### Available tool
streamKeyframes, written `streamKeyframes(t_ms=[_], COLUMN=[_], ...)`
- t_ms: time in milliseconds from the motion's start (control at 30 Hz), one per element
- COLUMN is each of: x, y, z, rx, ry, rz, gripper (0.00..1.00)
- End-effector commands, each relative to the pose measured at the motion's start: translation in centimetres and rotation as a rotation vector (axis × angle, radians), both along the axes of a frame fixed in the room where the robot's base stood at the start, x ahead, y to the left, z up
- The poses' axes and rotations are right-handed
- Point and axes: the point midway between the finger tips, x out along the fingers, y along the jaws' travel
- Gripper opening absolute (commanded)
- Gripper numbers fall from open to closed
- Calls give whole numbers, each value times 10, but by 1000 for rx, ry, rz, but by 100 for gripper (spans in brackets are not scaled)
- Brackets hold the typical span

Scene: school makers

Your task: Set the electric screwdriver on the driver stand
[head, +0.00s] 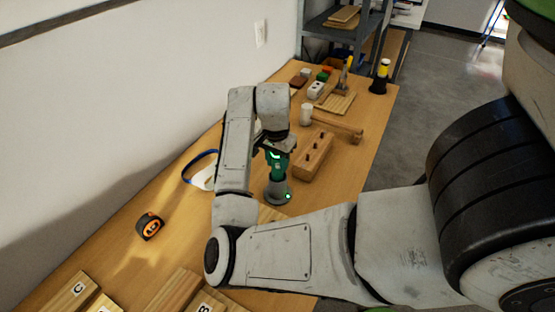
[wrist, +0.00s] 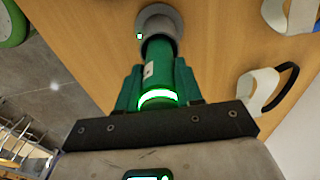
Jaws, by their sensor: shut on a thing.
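The green electric screwdriver (head: 278,166) is upright in my gripper (head: 275,152). The wrist view shows the screwdriver (wrist: 158,52) between the two fingers of my gripper (wrist: 158,84), which is shut on it. The grey, round driver stand (head: 270,196) is directly under it on the table, with a small green light at its edge. The stand also shows in the wrist view (wrist: 172,14). The screwdriver's lower end meets the stand's cup; whether it is fully seated I cannot tell. My arm hides part of its upper end.
A wooden block with holes (head: 314,158) stands close to the right of the stand, with a mallet (head: 335,122) behind. A tape measure (head: 149,225) and labelled wooden pieces (head: 72,293) are nearer. The wall (head: 130,95) borders the table.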

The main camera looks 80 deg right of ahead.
Motion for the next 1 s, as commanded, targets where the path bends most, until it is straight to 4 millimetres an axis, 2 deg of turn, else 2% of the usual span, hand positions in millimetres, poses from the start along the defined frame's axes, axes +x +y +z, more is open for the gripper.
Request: streamKeyframes(t_ms=[67,100,200,533,1000], x=[0,0,0,0,1], y=[0,0,0,0,2], z=[-2,-2,-1,2,36], rx=[0,-1,0,0,0], ry=[0,0,0,0,0], rz=[0,0,0,1,1], gripper=[0,37,46,46,46])
